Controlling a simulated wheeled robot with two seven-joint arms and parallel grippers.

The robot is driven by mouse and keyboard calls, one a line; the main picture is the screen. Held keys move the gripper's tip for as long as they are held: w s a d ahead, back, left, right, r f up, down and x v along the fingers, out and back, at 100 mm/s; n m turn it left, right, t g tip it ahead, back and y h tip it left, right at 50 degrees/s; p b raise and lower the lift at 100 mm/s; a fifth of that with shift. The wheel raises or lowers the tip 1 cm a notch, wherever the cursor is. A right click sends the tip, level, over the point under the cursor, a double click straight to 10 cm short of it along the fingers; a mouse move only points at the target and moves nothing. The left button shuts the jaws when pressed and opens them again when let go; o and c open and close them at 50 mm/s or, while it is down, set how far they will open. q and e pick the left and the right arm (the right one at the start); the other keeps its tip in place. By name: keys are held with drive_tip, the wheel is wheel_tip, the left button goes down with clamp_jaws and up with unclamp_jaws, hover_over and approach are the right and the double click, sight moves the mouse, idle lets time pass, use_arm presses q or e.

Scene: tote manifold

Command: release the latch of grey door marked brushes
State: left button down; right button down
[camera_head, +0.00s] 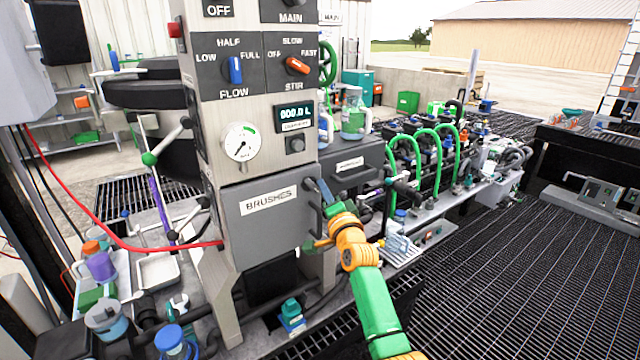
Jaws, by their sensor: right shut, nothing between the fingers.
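The grey door marked BRUSHES (262,222) is closed on the front of the control column, with its white label on its upper part. My right arm comes in from the lower right, green and orange. My right gripper (321,191) is at the right edge of the door, shut with nothing held. The latch is not clearly seen; the gripper and wrist cover much of that edge. Whether the fingers touch the latch or the door, I cannot tell. My left gripper is not in view.
A grey drawer box (352,166) sits just right of the door. Above are a gauge (241,142), a blue flow knob (235,70) and an orange stir knob (297,66). A red hose (135,247) runs at left. Green hoops (447,150) stand at right. The grated floor at right is clear.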

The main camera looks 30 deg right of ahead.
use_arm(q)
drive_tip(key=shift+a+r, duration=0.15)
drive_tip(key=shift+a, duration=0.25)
use_arm(e)
drive_tip(key=shift+f+m, duration=0.15)
drive_tip(key=shift+m, duration=0.25)
idle(1.4)
